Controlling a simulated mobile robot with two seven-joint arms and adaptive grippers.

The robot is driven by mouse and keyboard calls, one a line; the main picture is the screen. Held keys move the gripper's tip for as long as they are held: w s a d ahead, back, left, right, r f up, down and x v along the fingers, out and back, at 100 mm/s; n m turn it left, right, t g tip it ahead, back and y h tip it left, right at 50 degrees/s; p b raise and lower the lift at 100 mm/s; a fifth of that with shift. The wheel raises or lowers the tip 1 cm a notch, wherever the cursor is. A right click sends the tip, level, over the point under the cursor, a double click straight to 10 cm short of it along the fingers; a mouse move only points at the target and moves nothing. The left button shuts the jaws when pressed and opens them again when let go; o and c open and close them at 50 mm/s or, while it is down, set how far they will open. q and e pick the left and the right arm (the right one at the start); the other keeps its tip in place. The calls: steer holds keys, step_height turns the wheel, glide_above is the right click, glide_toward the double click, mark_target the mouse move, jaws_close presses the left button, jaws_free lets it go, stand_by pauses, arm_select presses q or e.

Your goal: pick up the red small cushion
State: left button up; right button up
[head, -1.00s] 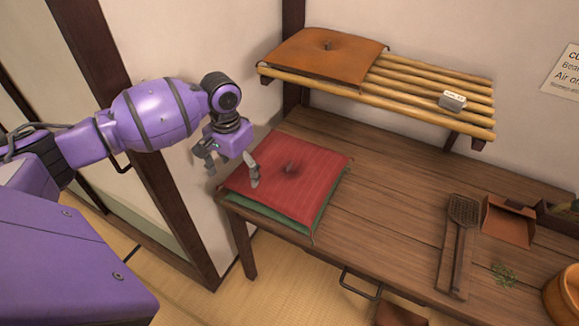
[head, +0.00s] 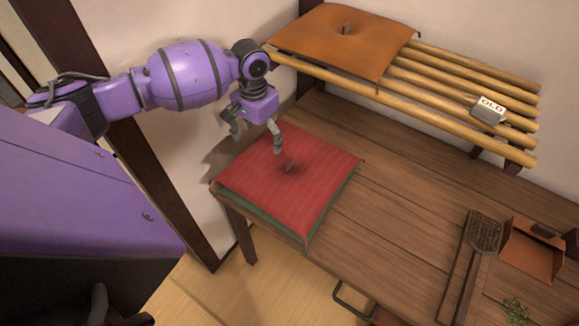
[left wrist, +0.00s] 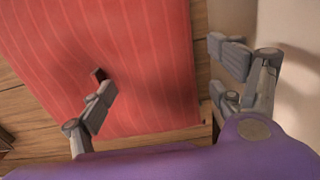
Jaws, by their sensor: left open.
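The red small cushion (head: 275,190) lies flat on a green cushion (head: 262,222) at the left end of the wooden table, with a dark tuft in its middle. My left gripper (head: 256,143) is open and empty above the far left edge of the red cushion. In the left wrist view the red cushion (left wrist: 145,60) fills the middle. One finger shows over the cushion beside the tuft. The other finger shows past the cushion's edge, against the pale wall. The fingers seem apart from the cloth; the exact height is hard to tell. My right gripper is not in view.
A slatted shelf (head: 455,98) stands above the table's back, bearing an orange-brown cushion (head: 345,38) and a small block labelled OLD (head: 489,108). A wooden grater-like tool (head: 482,235) and a brown dustpan-like tray (head: 530,250) lie at the right. The middle of the wooden table (head: 400,200) is clear.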

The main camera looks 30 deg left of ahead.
mark_target(262, 146)
arm_select(q)
steer(key=f, duration=0.2)
steer(key=w+f, duration=0.1)
steer(key=f, duration=0.1)
steer(key=shift+f, duration=0.1)
steer(key=c, duration=1.4)
steer(key=shift+c, duration=0.8)
steer(key=shift+r, duration=0.2)
